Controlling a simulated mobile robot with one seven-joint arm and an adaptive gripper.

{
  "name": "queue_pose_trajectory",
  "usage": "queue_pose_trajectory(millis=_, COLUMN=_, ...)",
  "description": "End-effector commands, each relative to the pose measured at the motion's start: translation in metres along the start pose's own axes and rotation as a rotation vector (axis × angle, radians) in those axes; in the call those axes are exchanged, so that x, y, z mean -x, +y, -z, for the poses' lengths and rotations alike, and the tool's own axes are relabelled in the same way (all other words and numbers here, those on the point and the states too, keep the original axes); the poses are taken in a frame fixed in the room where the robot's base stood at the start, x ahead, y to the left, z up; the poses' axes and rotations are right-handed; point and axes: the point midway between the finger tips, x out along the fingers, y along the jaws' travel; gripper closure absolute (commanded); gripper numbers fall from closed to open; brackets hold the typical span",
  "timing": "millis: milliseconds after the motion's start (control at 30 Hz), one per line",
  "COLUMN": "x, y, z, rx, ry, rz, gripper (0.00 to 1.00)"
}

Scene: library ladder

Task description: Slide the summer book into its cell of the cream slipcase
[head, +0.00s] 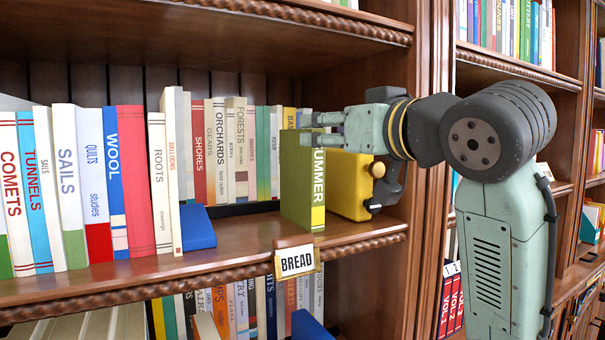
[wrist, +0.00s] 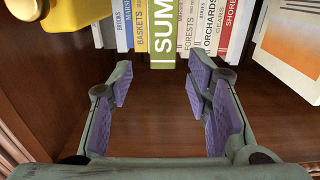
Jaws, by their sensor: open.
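The summer book (head: 302,188) is olive green and stands upright on the shelf, its spine reading "SUMMER" outward. In the head view my gripper (head: 318,128) is at the height of its top and hides part of the upper spine. In the wrist view the summer book (wrist: 163,35) shows "SUM" between the lines of my open fingers, just beyond the tips of my gripper (wrist: 161,77). The jaws are empty, and I cannot tell any contact with the book. I cannot make out a cream slipcase in either view.
A yellow block (head: 349,184) with a brass knob stands right of the summer book. A blue block (head: 198,228) lies left of it, by leaning books. Several books line the shelf behind. A "BREAD" label (head: 297,261) hangs on the shelf edge. Bare shelf lies between.

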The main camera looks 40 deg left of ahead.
Motion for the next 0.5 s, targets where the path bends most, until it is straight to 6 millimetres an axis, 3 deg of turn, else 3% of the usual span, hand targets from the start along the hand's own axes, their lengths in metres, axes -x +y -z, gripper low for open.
queue_pose_trajectory(millis=200, x=-0.035, y=0.000, z=0.002, rx=-0.002, ry=-0.001, rz=0.001, gripper=0.55)
queue_pose_trajectory(millis=500, x=-0.064, y=-0.003, z=0.003, rx=-0.001, ry=-0.001, rz=0.002, gripper=0.55)
